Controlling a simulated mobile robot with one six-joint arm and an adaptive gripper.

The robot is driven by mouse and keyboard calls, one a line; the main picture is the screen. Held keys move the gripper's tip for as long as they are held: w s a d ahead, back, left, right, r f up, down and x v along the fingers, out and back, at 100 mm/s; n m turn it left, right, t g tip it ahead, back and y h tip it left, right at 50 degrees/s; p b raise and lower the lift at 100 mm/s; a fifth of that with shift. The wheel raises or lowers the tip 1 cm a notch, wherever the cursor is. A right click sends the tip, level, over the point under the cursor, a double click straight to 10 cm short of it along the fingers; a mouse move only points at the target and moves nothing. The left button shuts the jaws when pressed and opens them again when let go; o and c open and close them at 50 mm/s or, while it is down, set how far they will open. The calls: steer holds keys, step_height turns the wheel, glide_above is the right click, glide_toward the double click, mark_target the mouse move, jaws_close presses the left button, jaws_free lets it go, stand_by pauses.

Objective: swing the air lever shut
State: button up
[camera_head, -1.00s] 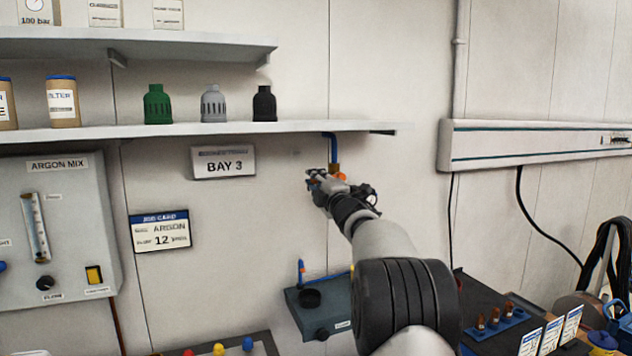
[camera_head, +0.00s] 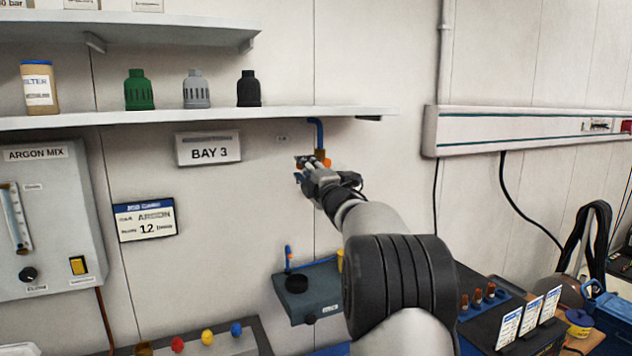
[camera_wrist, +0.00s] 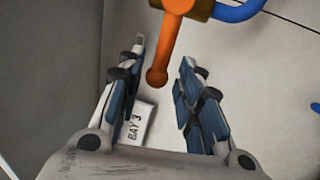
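The air lever (camera_wrist: 168,45) is an orange handle with a rounded end, in the upper middle of the wrist view. It joins a brass valve body (camera_wrist: 196,8) on a blue pipe (camera_wrist: 238,10). My gripper (camera_wrist: 160,80) is open, with one blue-padded finger on each side of the lever's rounded end; I see no contact. In the head view my gripper (camera_head: 308,170) is up at the valve below the shelf. There the orange lever (camera_head: 326,162) shows only as a small patch, and the brass body is mostly hidden behind my gripper.
The lower shelf (camera_head: 190,118) runs just above the valve, with the blue pipe coming down from it. The BAY 3 sign (camera_head: 208,149) is on the wall to the left. A white trunking box (camera_head: 520,130) is to the right.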

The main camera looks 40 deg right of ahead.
steer(key=v, duration=0.9)
steer(key=shift+s, duration=0.3)
steer(key=shift+a+f, duration=0.1)
steer(key=s+a+f+m+g, duration=0.2)
steer(key=s+a+m+g, duration=0.15)
steer(key=a, duration=0.45)
steer(key=s+a+f+m+g, duration=0.25)
steer(key=s+a+m, duration=0.2)
steer(key=a, duration=0.25)
steer(key=s+a+f+m+g+y, duration=0.1)
steer(key=s+a+f+m+g, duration=0.1)
steer(key=s+a+f, duration=0.4)
steer(key=s+a+f+m+g+y, duration=0.2)
steer(key=s+a+f, duration=0.4)
steer(key=s, duration=0.7)
steer(key=s+a+f+m+g+y, duration=0.1)
steer(key=s+a+f+m+g, duration=0.2)
steer(key=s+a, duration=0.6)
step_height(320, 180, down, 4)
steer(key=shift+s+r+g+y, duration=0.1)
steer(key=shift+s+g+y, duration=0.2)
steer(key=shift+s+g, duration=0.5)
steer(key=shift+w, duration=0.25)
